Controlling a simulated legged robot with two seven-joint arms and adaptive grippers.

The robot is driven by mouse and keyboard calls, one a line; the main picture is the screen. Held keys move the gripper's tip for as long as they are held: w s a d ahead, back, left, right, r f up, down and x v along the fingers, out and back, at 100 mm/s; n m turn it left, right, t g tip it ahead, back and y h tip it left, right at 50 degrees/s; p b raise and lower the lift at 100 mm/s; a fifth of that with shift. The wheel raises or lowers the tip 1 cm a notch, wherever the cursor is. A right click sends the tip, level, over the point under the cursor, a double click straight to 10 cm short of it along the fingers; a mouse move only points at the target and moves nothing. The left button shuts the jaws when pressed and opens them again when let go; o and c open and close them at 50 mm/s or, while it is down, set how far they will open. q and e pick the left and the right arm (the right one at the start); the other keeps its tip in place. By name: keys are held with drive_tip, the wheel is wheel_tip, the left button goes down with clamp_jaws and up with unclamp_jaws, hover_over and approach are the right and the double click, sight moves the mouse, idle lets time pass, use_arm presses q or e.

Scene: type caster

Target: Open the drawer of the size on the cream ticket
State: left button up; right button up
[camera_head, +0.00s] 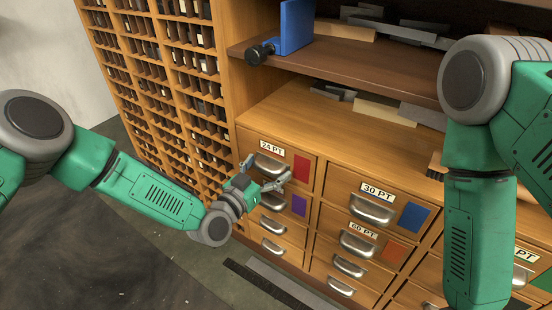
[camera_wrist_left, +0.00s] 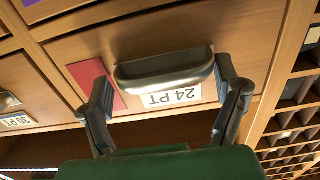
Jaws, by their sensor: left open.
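The 24 PT drawer (camera_head: 298,160) is the top one of the left column, with a label, a red patch and a metal cup handle (camera_head: 268,163). It looks shut. My left gripper (camera_head: 265,174) is open in front of it. In the left wrist view its fingers (camera_wrist_left: 165,98) stand either side of the handle (camera_wrist_left: 166,70), above the upside-down 24 PT label (camera_wrist_left: 172,96); I cannot tell whether they touch it. The 30 PT drawer (camera_head: 345,202) and 60 PT drawer (camera_head: 395,253) are to the right. I see no cream ticket. My right arm shows, but its gripper is out of view.
A shelf (camera_head: 350,72) above the drawers holds a blue upright block (camera_head: 296,26) and several grey and wooden pieces. A rack of small compartments (camera_head: 165,70) stands at the left. Dark floor (camera_head: 160,270) lies in front.

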use_arm(q)
drive_tip(key=shift+a, duration=0.1)
drive_tip(key=shift+a+r, duration=0.1)
drive_tip(key=shift+a, duration=0.4)
drive_tip(key=c, duration=1.3)
drive_tip(key=shift+c, duration=0.2)
drive_tip(key=shift+s+d, duration=0.15)
drive_tip(key=shift+d, duration=0.05)
use_arm(e)
drive_tip(key=shift+s+a+r, duration=0.1)
drive_tip(key=shift+a+r, duration=0.1)
drive_tip(key=shift+r, duration=0.15)
